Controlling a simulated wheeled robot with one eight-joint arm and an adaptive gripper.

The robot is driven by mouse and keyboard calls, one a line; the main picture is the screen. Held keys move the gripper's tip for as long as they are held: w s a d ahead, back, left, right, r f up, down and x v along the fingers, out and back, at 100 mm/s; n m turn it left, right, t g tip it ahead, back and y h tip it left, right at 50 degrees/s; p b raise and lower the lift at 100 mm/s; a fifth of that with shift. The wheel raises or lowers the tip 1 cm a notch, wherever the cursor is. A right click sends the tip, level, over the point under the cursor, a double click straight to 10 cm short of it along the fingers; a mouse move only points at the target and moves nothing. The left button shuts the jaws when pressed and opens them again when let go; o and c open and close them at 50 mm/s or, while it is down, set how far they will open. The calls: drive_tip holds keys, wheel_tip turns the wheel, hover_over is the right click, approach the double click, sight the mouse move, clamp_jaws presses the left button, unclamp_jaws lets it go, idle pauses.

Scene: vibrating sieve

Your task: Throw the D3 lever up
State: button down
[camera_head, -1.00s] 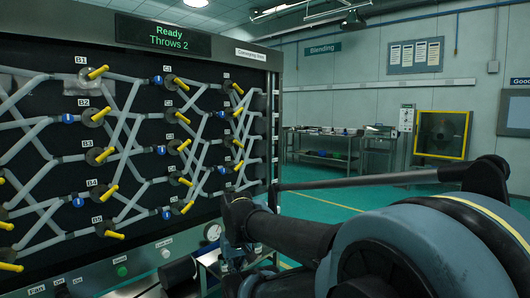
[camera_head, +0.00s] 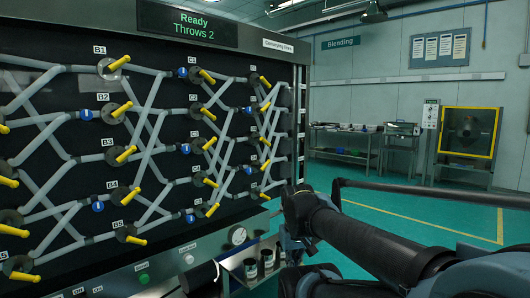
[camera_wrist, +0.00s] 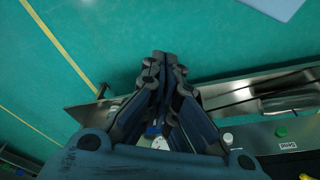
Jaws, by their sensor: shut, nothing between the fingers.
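The upright black panel (camera_head: 75,165) carries columns of yellow-handled levers; several B labels are readable. The D3 lever (camera_head: 265,142) appears to be the third one down in the column near the panel's right edge; its label is too small to read. Its yellow handle slants down to the right. In the wrist view, my gripper (camera_wrist: 161,56) is shut and empty, with the green floor and the panel's lower ledge beneath it. In the head view, my arm fills the lower right, below and right of that column.
A display (camera_head: 188,23) above the panel reads "Ready, Throws 2". A gauge (camera_head: 238,236) and buttons line the lower console. Small jars (camera_head: 250,268) stand on a shelf near my arm. Benches (camera_head: 340,145) stand far back; the green floor between is clear.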

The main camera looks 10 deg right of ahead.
sight(263, 141)
drive_tip(key=w+d+r+n+t+h, duration=0.2)
drive_tip(key=w+r+n+h, duration=0.1)
drive_tip(key=w+r+n, duration=0.65)
drive_tip(key=w+d+r+n+t+h, duration=0.15)
drive_tip(key=w+r+n, duration=0.4)
drive_tip(key=w, duration=0.65)
drive_tip(key=w+a+r+n+t+h, duration=0.1)
drive_tip(key=w+a+r+n, duration=0.2)
drive_tip(key=w, duration=0.5)
drive_tip(key=w+a+r+n+t+h, duration=0.1)
drive_tip(key=w+a+r+n+t, duration=0.1)
drive_tip(key=w+a+r+n, duration=0.2)
drive_tip(key=w+a+r+n+t+h, duration=0.1)
drive_tip(key=w+a+r+n+t, duration=0.1)
drive_tip(key=w+a+r+n, duration=0.2)
drive_tip(key=w+r+n, duration=0.3)
drive_tip(key=w+n, duration=0.1)
drive_tip(key=w, duration=0.3)
drive_tip(key=shift+w, duration=0.3)
drive_tip(key=shift+w, duration=0.1)
drive_tip(key=w+r+x, duration=0.1)
drive_tip(key=r+x, duration=0.1)
drive_tip(key=x, duration=1)
drive_tip(key=shift+w+d+r, duration=0.15)
drive_tip(key=shift+w+d, duration=0.1)
drive_tip(key=shift+d, duration=0.2)
